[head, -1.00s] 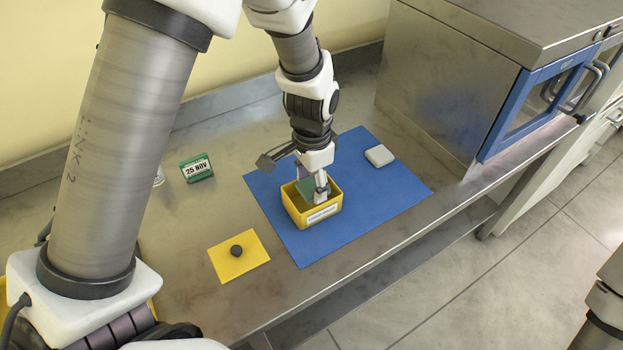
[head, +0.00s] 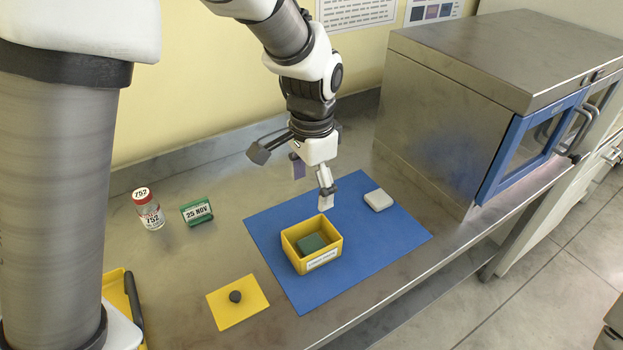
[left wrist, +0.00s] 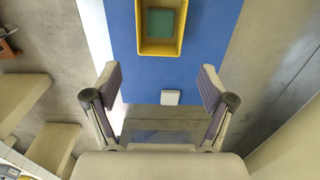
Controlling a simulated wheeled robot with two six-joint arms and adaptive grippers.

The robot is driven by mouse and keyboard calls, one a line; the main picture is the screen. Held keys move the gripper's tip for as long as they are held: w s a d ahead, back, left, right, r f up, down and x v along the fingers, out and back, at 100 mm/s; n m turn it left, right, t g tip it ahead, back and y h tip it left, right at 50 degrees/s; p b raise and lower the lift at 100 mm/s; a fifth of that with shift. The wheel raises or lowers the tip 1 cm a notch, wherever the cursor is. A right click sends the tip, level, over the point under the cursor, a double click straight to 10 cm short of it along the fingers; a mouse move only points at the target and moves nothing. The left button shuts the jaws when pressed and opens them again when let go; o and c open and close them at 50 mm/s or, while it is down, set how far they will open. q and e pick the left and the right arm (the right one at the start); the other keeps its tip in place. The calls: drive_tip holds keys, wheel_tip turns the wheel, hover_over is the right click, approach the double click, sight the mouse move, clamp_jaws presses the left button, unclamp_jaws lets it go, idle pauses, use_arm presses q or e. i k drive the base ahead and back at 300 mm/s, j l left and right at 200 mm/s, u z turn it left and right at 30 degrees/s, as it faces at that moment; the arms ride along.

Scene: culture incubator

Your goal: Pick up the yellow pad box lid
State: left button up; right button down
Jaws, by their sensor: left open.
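The yellow pad box lid (head: 238,303) is a flat yellow square with a dark round knob (head: 235,296). It lies on the steel bench, left of the blue mat. The open yellow box (head: 312,244) stands on the mat with a green pad (head: 312,242) inside; it also shows at the top of the left wrist view (left wrist: 161,47). My left gripper (head: 312,188) is open and empty, raised above the far part of the mat behind the box, well away from the lid. The lid is not seen in the left wrist view. My right gripper is not in view.
A white block (head: 378,200) lies on the blue mat (head: 345,285). A red-capped jar (head: 149,210) and a green date block (head: 197,212) stand at the back left. A steel incubator (head: 440,125) stands at the right. A yellow container (head: 118,295) is partly hidden at lower left.

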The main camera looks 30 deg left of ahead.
sight(230, 305)
drive_tip(key=u, duration=1.5)
drive_tip(key=k, duration=0.1)
